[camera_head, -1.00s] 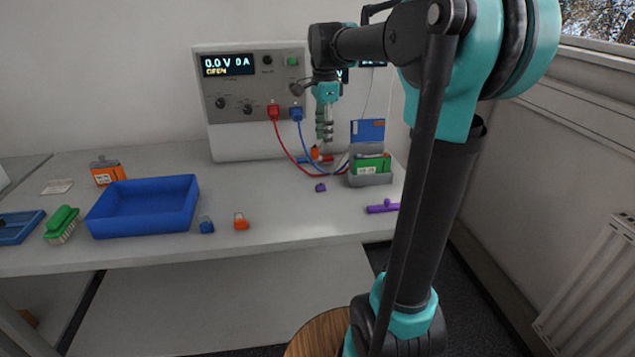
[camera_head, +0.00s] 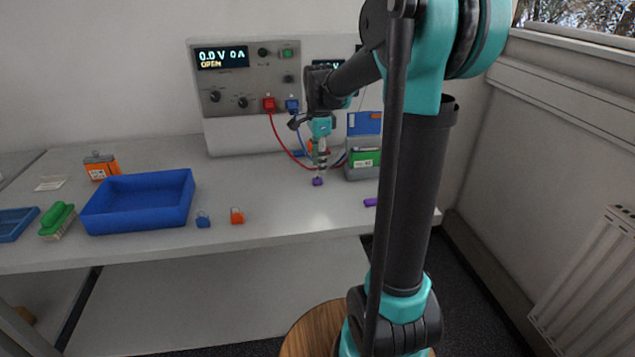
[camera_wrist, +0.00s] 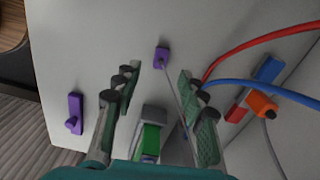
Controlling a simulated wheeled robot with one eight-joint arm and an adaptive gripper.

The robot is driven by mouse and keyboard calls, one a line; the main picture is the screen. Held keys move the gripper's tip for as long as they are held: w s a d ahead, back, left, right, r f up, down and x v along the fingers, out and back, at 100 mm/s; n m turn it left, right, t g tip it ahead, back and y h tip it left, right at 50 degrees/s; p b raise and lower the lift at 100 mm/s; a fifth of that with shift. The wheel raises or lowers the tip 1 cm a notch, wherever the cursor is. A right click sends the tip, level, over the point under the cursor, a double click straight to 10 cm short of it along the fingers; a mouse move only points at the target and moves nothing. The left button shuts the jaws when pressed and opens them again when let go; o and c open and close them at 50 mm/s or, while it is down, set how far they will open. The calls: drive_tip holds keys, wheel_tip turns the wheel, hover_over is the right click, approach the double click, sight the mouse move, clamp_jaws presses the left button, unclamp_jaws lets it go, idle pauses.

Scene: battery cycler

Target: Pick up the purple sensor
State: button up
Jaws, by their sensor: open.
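Two purple things are on the bench, and I cannot tell for sure which is the sensor. One is a small purple block (camera_head: 317,182), which shows in the wrist view (camera_wrist: 162,55) with a thin grey line running from it. The other is a longer purple piece (camera_head: 370,202) with a raised knob, at left in the wrist view (camera_wrist: 74,114). My gripper (camera_head: 321,164) points down just above the small block. In the wrist view its open fingers (camera_wrist: 158,78) stand left and right of the gap, empty, with the small block beyond their tips.
A grey holder (camera_head: 362,172) with green and blue items stands close right of my gripper. Red (camera_head: 278,137) and blue (camera_wrist: 265,88) cables loop down from the cycler (camera_head: 215,120). A blue tray (camera_head: 140,222), a blue padlock (camera_head: 202,220) and an orange one (camera_head: 237,216) are left.

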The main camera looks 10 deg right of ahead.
sight(319, 178)
wheel_tip(319, 178, down, 5)
drive_tip(key=shift+d+r, duration=0.1)
drive_tip(key=shift+c, duration=0.3)
clamp_jaws()
